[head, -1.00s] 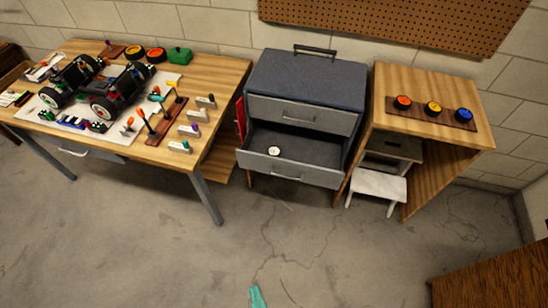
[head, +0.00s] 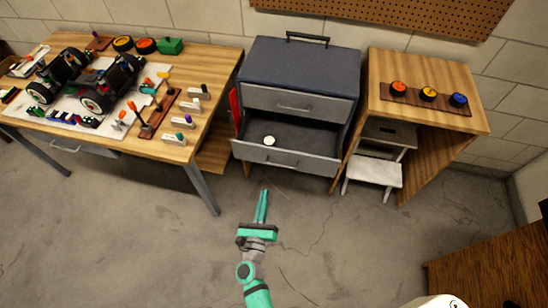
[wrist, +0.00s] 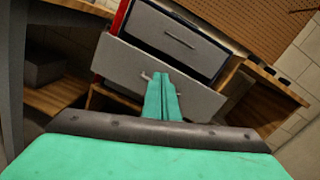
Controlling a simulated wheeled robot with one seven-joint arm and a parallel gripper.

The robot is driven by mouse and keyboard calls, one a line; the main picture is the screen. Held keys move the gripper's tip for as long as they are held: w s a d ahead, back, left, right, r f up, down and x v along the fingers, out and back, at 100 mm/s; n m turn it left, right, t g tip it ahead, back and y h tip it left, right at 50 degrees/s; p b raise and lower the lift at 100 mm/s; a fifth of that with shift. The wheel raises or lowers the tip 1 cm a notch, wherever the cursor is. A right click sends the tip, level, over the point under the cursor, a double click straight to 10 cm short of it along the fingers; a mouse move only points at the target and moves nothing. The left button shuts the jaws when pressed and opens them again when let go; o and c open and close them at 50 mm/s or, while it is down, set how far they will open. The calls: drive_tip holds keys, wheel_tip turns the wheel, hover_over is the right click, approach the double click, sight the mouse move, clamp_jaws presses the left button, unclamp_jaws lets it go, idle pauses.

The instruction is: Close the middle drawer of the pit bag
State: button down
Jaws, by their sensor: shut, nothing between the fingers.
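The pit bag (head: 303,65) is a dark blue-grey cabinet with a handle on top, standing against the wall. Its middle drawer (head: 286,158) is pulled out, with a small round white item (head: 270,141) inside. The upper drawer (head: 300,102) is shut. My gripper (head: 265,192) is teal, shut and empty, in front of and below the open drawer's front. In the wrist view the fingers (wrist: 162,80) point at the drawer front (wrist: 150,72) and overlap its handle. Whether they touch it I cannot tell.
A wooden workbench (head: 215,75) with an RC car (head: 100,95) stands to the left. A wooden stand (head: 420,65) with several coloured buttons and a white step stool (head: 375,170) are to the right. The concrete floor in front is clear.

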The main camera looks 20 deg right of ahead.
sight(276, 150)
drive_tip(key=w+d+m, duration=0.1)
drive_tip(key=w+d, duration=0.2)
drive_tip(key=w, duration=0.2)
drive_tip(key=w+d+f+m, duration=0.1)
drive_tip(key=w+d+m, duration=0.1)
drive_tip(key=w, duration=0.3)
drive_tip(key=w+d+m+g, duration=0.1)
drive_tip(key=w+d, duration=0.4)
drive_tip(key=shift+w+f+m+h, duration=0.2)
drive_tip(key=shift+w+m+h, duration=0.15)
drive_tip(key=shift+m+h, duration=0.05)
